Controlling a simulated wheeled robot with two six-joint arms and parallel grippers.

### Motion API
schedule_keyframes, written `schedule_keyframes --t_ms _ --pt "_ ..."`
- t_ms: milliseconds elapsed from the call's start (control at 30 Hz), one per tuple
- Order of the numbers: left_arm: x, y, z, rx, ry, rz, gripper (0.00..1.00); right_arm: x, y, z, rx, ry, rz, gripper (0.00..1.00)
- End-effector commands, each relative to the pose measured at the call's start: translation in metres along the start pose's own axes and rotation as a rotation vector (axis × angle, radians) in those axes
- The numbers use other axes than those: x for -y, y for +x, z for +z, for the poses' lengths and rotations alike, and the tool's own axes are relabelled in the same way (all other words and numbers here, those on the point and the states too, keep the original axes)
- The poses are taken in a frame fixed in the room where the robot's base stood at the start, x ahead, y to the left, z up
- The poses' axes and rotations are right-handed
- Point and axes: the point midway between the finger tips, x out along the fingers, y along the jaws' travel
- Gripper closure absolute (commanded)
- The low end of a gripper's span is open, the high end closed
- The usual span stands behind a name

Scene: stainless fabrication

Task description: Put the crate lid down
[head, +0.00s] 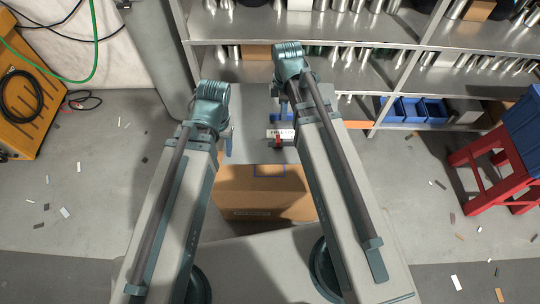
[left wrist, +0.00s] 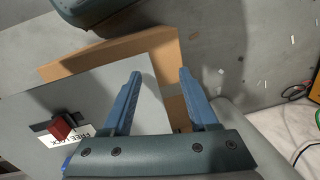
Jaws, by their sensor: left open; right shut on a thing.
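The crate lid (head: 250,149) is a flat grey panel with a white lettered label and a red catch (head: 278,141). The lid also shows in the left wrist view (left wrist: 98,88), overlapping a tan crate (left wrist: 163,50). In the head view the brown crate (head: 262,193) shows in front of the lid. My left gripper (head: 228,143) is open and empty; in its wrist view the fingers (left wrist: 160,95) straddle the area of the lid's edge. My right gripper (head: 284,106) is shut at the lid near the label; its exact grip is partly hidden.
Metal shelves (head: 345,55) with pipes and blue bins (head: 412,110) stand behind. A red stool with a blue box (head: 525,120) is at the right, an orange machine (head: 35,85) at the left. Small scraps lie on the otherwise clear floor.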

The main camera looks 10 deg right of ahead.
Motion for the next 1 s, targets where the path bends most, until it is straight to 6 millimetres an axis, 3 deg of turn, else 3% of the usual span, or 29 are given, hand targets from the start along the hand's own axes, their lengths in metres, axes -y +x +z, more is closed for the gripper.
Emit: schedule_keyframes --t_ms 33,100,400,600,733,867,1000 --pt "-0.003 0.033 -0.002 0.0 0.0 -0.001 0.4 0.004 0.033 0.014 0.0 0.007 0.0 1.0" --pt "-0.005 0.054 -0.003 0.0 0.001 -0.001 0.4 0.007 0.055 0.029 0.0 0.01 0.0 1.0" --pt "-0.012 0.129 -0.008 -0.001 0.003 -0.004 0.4 0.022 0.13 0.083 0.0 0.021 -0.001 1.0" --pt "-0.014 0.15 -0.009 -0.001 0.003 -0.005 0.4 0.029 0.151 0.1 0.0 0.023 -0.001 1.0" --pt "-0.015 0.154 -0.009 -0.001 0.004 -0.005 0.4 0.03 0.155 0.104 0.0 0.023 -0.001 1.0" --pt "-0.014 0.153 -0.009 -0.001 0.004 -0.005 0.4 0.03 0.154 0.104 0.0 0.022 -0.001 1.0" --pt "-0.015 0.155 -0.009 -0.001 0.004 -0.005 0.4 0.022 0.156 0.09 -0.001 0.019 -0.001 1.0"
